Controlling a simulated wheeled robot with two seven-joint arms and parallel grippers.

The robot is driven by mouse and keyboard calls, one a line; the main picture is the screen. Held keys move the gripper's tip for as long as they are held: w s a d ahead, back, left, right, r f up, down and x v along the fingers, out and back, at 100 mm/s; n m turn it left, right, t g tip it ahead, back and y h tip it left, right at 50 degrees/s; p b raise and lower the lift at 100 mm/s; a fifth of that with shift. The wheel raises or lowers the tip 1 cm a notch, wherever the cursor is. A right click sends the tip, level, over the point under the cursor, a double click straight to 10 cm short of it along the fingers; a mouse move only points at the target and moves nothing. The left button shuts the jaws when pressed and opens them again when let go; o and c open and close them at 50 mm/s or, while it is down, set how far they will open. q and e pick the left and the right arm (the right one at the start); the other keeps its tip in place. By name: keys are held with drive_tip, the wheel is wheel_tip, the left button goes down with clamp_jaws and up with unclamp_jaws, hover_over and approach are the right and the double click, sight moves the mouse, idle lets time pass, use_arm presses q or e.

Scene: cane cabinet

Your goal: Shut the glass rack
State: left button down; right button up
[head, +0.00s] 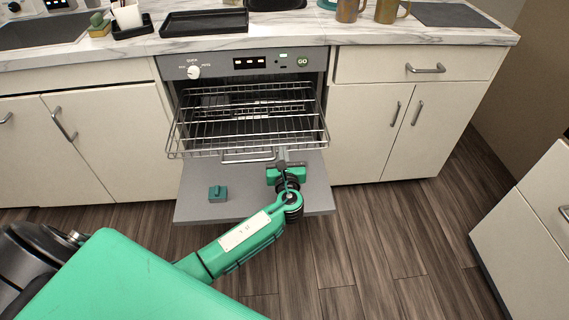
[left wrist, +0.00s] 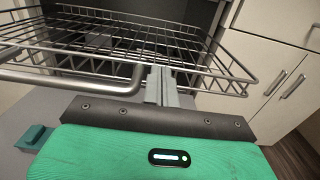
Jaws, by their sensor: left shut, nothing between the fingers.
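The dishwasher's wire glass rack (head: 225,136) is pulled out above the lowered grey door (head: 205,178). A bar handle (head: 246,158) runs along the rack's front. It also shows in the left wrist view (left wrist: 80,79). My left gripper (head: 283,158) is shut and empty at the rack's front, by the right end of this handle. In the left wrist view its fingers (left wrist: 162,84) point at the rack front; whether they touch the wire I cannot tell. Inside the dishwasher, behind the rack, it is dark. My right gripper is not in view.
A small teal block (head: 218,193) sits on the lowered door. Cream cabinets flank the dishwasher, with a marble counter (head: 290,30) above. Mugs (head: 386,11) and a black tray (head: 204,21) stand on it. Wooden floor (head: 370,240) is clear to the right.

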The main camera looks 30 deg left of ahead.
use_arm(q)
drive_tip(key=shift+w+a, duration=0.15)
drive_tip(key=shift+w, duration=0.05)
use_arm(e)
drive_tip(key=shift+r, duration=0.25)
use_arm(q)
drive_tip(key=shift+w, duration=0.1)
